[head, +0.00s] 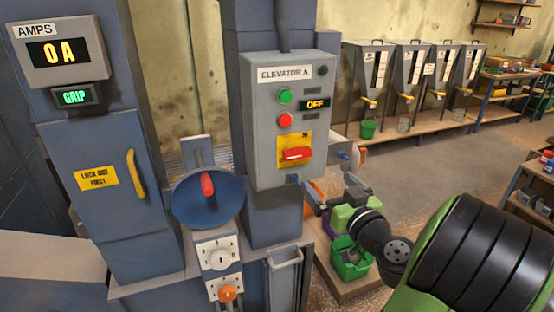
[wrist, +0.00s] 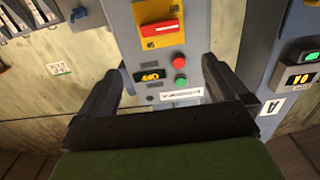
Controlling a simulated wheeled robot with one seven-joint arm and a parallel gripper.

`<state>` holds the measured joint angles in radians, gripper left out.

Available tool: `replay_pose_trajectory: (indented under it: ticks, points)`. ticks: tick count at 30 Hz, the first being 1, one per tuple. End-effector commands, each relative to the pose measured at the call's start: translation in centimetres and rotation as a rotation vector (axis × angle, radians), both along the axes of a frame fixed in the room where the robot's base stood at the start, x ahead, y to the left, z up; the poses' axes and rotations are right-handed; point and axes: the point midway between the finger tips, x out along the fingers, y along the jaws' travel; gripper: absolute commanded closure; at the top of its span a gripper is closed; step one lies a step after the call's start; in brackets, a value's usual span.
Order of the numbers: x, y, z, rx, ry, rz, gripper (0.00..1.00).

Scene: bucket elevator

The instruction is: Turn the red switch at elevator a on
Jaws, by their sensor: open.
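The red switch (head: 297,154) is a red handle lying crosswise on a yellow plate (head: 292,140), low on the grey Elevator A box (head: 260,110). The display (head: 315,104) above it reads OFF. A green button (head: 285,96) and a red button (head: 285,120) sit on the left of the box. The wrist view is upside down and shows the red switch (wrist: 160,28) beyond my gripper. My gripper (wrist: 160,70) is open and empty, its black fingers spread either side of the box face, apart from the switch.
Left stands a cabinet with a yellow handle (head: 135,174), a Lock Out First label and an AMPS display (head: 58,52) reading 0 A. A blue dish (head: 205,210) with a red handle and a grey socket plate (head: 218,252) stand between. Several hoppers line the back wall.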

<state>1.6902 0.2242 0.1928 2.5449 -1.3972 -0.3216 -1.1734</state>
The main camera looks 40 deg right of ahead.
Motion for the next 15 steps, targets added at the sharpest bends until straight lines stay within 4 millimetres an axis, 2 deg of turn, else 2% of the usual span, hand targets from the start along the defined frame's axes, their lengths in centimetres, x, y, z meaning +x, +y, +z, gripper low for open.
replay_pose_trajectory:
  ticks: [15]
  points:
    - [11.7, -3.0, 0.6, 0.001, 0.002, 0.013, 0.00]
